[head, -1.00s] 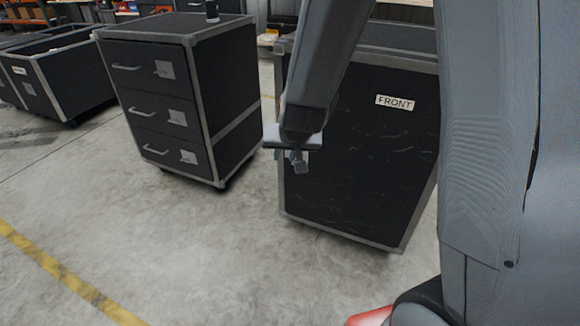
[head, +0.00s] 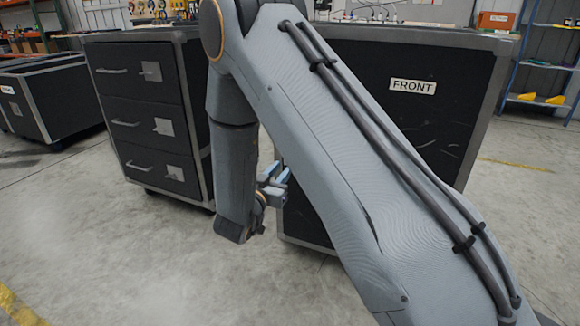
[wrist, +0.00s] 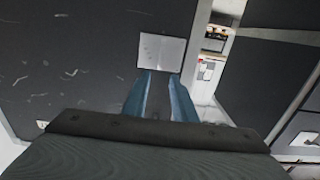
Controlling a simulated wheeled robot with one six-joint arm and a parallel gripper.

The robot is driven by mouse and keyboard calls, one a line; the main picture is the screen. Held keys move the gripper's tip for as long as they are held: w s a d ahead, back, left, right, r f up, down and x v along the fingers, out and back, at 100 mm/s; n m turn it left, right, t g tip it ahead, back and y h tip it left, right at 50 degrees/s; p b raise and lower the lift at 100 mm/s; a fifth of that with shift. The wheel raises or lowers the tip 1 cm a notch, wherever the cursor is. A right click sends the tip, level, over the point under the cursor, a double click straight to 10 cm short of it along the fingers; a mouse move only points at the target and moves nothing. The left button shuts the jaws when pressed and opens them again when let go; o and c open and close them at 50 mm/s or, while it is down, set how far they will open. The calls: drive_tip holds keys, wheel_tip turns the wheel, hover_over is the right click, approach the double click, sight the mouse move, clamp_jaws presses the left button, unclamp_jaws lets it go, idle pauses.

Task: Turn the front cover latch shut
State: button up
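The black case with the FRONT label (head: 412,86) stands on the right in the head view, its front panel partly hidden behind my arm. In the wrist view a scuffed dark panel (wrist: 70,60) fills the left, with a pale square plate (wrist: 162,52) near its edge. This may be the latch; how it is turned I cannot tell. The plate does not show in the head view. My gripper (head: 273,182) is by the left edge of the FRONT case. Its two blue fingers (wrist: 160,78) are apart and empty, pointing toward the plate; contact is unclear.
A black drawer case (head: 145,120) with several handles and plates stands close on the left, with a narrow gap to the FRONT case. A low black tote (head: 50,100) is farther left. The concrete floor (head: 140,255) in front is clear.

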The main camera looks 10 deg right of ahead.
drive_tip(key=b+x, duration=0.2)
drive_tip(key=x, duration=0.5)
drive_tip(key=shift+w+d, duration=0.2)
drive_tip(key=shift+c, duration=0.3)
clamp_jaws()
